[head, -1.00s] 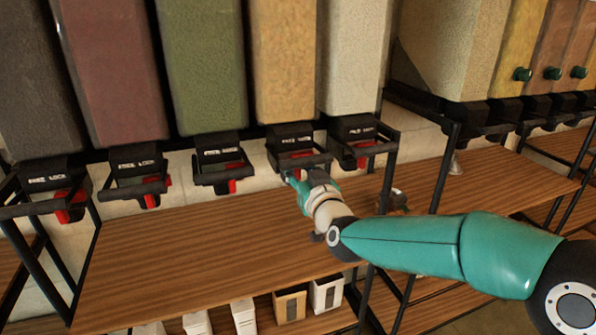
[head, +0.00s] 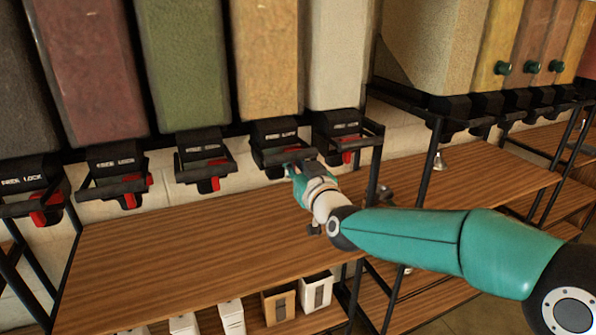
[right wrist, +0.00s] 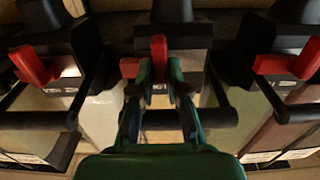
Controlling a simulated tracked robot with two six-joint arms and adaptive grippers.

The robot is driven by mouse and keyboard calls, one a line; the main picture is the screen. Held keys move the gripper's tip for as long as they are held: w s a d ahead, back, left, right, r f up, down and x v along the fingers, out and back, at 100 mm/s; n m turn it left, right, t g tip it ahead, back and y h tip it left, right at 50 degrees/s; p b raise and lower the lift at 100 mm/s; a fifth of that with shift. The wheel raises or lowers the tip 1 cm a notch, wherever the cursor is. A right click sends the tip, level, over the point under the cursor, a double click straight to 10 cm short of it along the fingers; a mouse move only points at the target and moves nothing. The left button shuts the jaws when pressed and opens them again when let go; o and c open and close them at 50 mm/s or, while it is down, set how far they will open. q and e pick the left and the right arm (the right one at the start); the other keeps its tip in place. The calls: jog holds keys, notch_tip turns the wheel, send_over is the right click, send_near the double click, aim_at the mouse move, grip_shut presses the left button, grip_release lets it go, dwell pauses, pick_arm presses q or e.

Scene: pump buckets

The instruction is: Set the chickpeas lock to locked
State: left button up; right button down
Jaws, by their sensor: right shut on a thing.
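The dispenser with the orange-tan filling (head: 264,60), which may be the chickpeas one, has a black valve (head: 275,132) with "FREE" and "LOCK" lettering below it. I cannot read a chickpeas label. My right gripper (head: 290,172) is at the front of this valve. In the right wrist view, my right gripper's green fingers (right wrist: 160,78) are shut on the valve's upright red lever (right wrist: 158,55), one finger on each side. In the head view my gripper and the valve's frame mostly hide that lever. My left gripper is not in view.
Neighbouring dispensers have similar black valves with red levers (head: 214,183) (head: 347,156) close on both sides. A black bar (right wrist: 55,118) crosses in front of the valves in the right wrist view. The wooden shelf (head: 190,240) below is mostly clear.

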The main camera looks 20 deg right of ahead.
jog(key=shift+d, duration=0.2)
jog(key=c, duration=1.1)
grip_release()
jog(key=shift+d, duration=0.15)
jog(key=shift+c, duration=0.2)
jog(key=s+d, duration=0.1)
jog(key=s, duration=1.1)
